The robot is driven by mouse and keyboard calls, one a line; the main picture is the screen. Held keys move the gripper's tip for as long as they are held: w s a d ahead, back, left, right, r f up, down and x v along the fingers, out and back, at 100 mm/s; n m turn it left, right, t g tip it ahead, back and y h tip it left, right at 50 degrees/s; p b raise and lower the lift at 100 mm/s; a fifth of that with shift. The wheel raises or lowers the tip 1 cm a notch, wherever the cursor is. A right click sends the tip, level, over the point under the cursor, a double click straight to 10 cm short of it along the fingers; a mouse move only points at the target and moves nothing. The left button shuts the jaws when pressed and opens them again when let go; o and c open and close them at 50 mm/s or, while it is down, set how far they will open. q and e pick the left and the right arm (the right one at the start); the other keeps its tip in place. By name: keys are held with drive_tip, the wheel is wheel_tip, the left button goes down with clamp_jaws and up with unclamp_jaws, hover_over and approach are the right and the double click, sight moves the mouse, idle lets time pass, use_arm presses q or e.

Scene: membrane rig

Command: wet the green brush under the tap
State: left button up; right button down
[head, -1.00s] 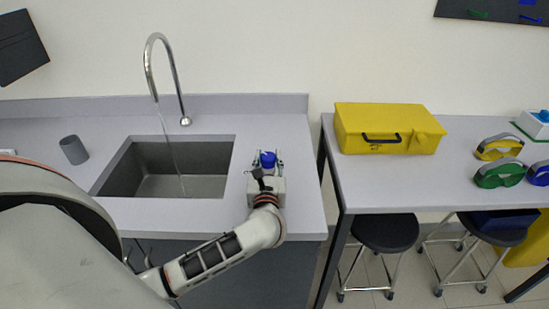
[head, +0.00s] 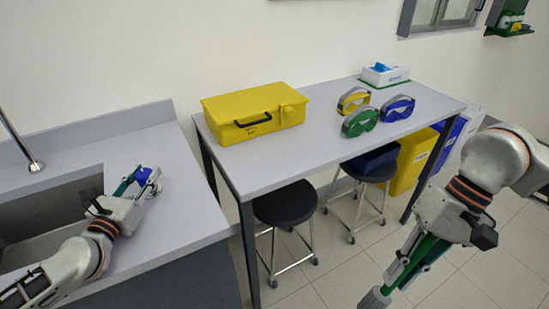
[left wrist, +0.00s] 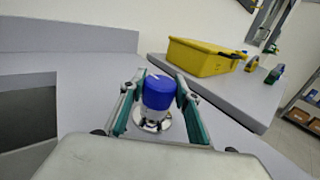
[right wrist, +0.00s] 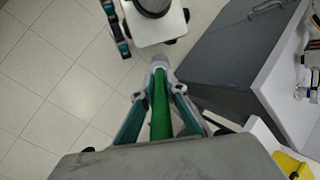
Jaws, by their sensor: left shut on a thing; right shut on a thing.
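The blue tap knob (head: 143,175) stands on a round metal base on the counter right of the sink. My left gripper (head: 132,184) is shut on it; the left wrist view shows the fingers either side of the blue knob (left wrist: 158,92). Part of the metal tap (head: 18,138) shows at the left edge; its outlet is out of view, so I cannot tell if water runs. My right gripper (head: 412,262) is shut on the green brush (head: 427,250), low over the floor, its grey head (head: 374,299) pointing down. The brush handle (right wrist: 160,108) also shows in the right wrist view.
The grey sink (head: 45,218) is at the left. A gap separates its counter from a table (head: 270,172) with a yellow case (head: 255,112), goggles (head: 361,121) and a white box (head: 385,75). Stools (head: 285,206) stand beneath its front edge.

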use_arm(q)
drive_tip(key=shift+f+m+h+b, duration=0.2)
drive_tip(key=shift+m+h+b, duration=0.5)
drive_tip(key=shift+h, duration=0.3)
use_arm(e)
wheel_tip(320, 180, down, 2)
drive_tip(key=shift+f, duration=0.15)
use_arm(q)
drive_tip(key=shift+r+g+h, duration=0.15)
drive_tip(key=shift+g+h, duration=0.15)
use_arm(e)
drive_tip(key=shift+f, duration=0.25)
use_arm(q)
drive_tip(key=o, duration=1.1)
drive_tip(key=shift+o, duration=0.2)
drive_tip(key=shift+v, duration=6)
